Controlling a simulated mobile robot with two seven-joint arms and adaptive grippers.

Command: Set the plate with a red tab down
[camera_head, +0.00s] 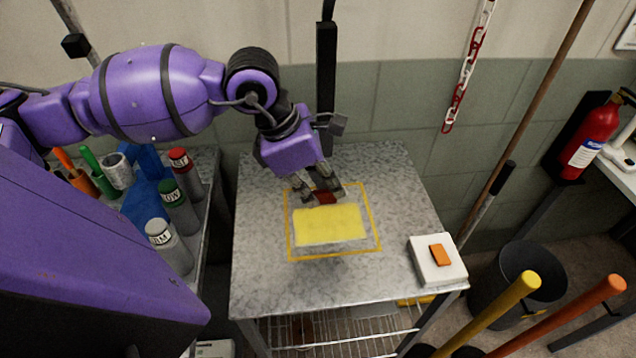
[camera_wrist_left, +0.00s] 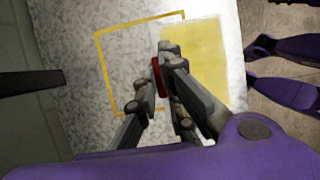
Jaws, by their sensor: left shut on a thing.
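The yellow plate (camera_head: 330,226) has a red tab (camera_head: 325,197) on its far edge. My left gripper (camera_head: 322,190) is shut on this tab and holds the plate flat or nearly flat. The plate appears over a yellow outlined square (camera_head: 377,232) on the grey speckled table (camera_head: 265,285). A shadow below its near edge suggests a small gap above the table. In the left wrist view, the plate (camera_wrist_left: 194,62) sits to the right of the outline's left part, and the red tab (camera_wrist_left: 158,77) is between my fingers. My right gripper is not in view.
A white box with an orange button (camera_head: 437,258) stands at the table's front right corner. Several bottles (camera_head: 170,245) and tools stand on a cart at left. A black bin (camera_head: 518,290) and a fire extinguisher (camera_head: 590,140) are at right. Bare table surrounds the outline.

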